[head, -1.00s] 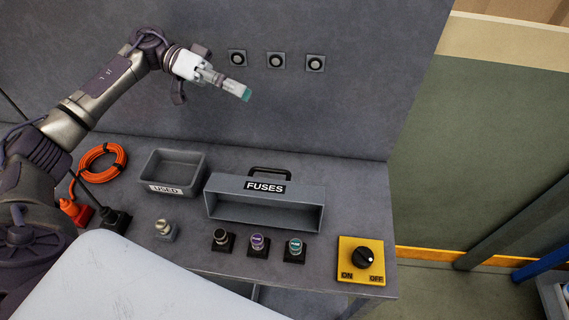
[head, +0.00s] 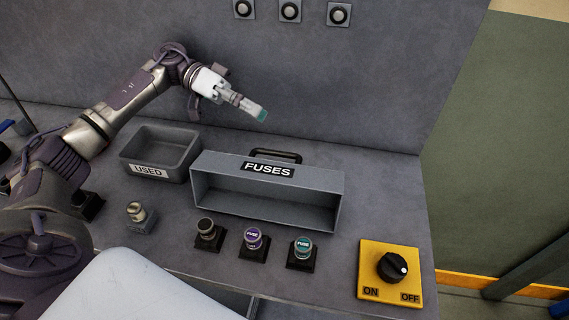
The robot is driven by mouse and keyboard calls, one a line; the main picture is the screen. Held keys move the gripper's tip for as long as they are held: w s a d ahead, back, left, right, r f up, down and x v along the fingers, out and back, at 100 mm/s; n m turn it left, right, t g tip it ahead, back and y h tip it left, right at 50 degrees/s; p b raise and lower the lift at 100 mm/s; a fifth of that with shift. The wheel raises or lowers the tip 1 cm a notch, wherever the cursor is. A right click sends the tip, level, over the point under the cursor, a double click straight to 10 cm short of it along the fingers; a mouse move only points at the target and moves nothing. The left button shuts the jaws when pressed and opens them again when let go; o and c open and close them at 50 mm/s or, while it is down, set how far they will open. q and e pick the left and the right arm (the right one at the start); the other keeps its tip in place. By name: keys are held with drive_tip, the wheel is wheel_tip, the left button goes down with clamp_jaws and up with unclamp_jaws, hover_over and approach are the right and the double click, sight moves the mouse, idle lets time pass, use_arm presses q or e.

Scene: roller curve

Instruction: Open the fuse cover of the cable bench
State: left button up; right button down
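The fuse cover (head: 228,172) is a grey hollow box shell labelled FUSES, with its open side facing forward and its black handle (head: 276,155) at the back. It stands behind three fuses, one black-topped (head: 207,229), one purple (head: 253,238) and one teal (head: 301,247), which are uncovered in their dark holders. My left gripper (head: 262,114) is in the air behind and above the cover, left of the handle and apart from it. Its teal-tipped fingers overlap in this view, so their opening cannot be judged. It holds nothing visible. My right gripper is not in view.
A grey USED tray (head: 124,160) sits left of the cover. A yellow switch (head: 366,255) with a black knob is at the right front. Round fittings (head: 290,12) are on the back panel.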

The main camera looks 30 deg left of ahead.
use_arm(q)
approach(284, 154)
drive_tip(key=shift+d+f, duration=0.3)
drive_tip(key=shift+d, duration=0.25)
drive_tip(key=shift+d+f, duration=0.35)
drive_tip(key=shift+d, duration=0.25)
drive_tip(key=p+x, duration=0.1)
drive_tip(key=x, duration=0.5)
drive_tip(key=shift+d+r+p, duration=0.1)
drive_tip(key=shift+r+p, duration=0.05)
drive_tip(key=shift+p, duration=0.25)
drive_tip(key=shift+d+f, duration=0.3)
drive_tip(key=shift+d, duration=0.35)
drive_tip(key=shift+c, duration=0.2)
clamp_jaws()
drive_tip(key=shift+r, duration=0.1)
